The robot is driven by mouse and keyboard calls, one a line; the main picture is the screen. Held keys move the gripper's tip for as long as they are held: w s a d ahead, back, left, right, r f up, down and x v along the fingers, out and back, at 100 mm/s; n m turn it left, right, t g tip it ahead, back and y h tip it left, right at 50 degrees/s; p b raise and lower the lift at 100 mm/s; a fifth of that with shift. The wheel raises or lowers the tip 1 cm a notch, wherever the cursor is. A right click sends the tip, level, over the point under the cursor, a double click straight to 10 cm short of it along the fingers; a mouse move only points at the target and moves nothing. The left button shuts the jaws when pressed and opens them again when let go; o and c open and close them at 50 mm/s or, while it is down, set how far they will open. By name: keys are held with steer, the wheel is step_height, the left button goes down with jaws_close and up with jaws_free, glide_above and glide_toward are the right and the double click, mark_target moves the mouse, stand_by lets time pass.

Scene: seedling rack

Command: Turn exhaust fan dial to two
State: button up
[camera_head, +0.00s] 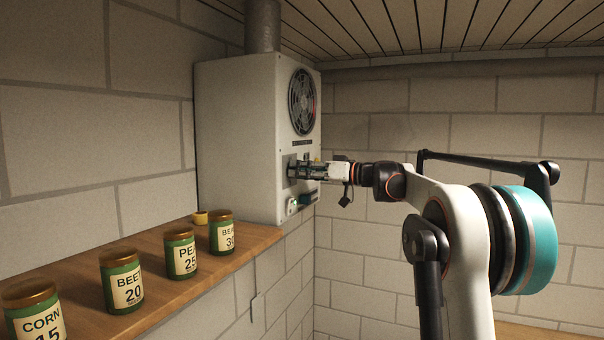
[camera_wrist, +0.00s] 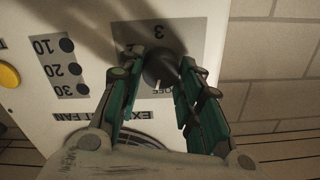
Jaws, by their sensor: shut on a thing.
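The exhaust fan unit is a white wall box (camera_head: 245,130) with a round dark fan grille (camera_head: 302,102) on its front. In the wrist view, which looks upside down, the dark round dial (camera_wrist: 160,66) sits on a grey plate (camera_wrist: 206,40) with an inverted 3 near its top edge. A pale pointer mark shows on the dial's lower side, near partly hidden lettering. My gripper (camera_wrist: 160,72) has its green and black fingers on both sides of the dial, closed on it. In the head view my gripper (camera_head: 300,170) reaches the box front and hides the dial.
A yellow button (camera_wrist: 9,74) and dark buttons (camera_wrist: 67,70) marked 10, 20 and 30 lie left of the dial in the wrist view. A wooden shelf (camera_head: 190,285) at left carries several labelled jars (camera_head: 181,254). A metal duct (camera_head: 262,25) rises above the box.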

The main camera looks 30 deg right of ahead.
steer(key=shift+w+d+f+m+b, duration=0.15)
steer(key=shift+m+b, duration=0.4)
steer(key=shift+m, duration=4.6)
steer(key=shift+s+f+m+b, duration=0.1)
steer(key=shift+m+b, duration=0.4)
steer(key=shift+m, duration=4.65)
steer(key=o, duration=1.1)
steer(key=shift+w, duration=0.1)
steer(key=shift+c, duration=0.2)
steer(key=v, duration=1.2)
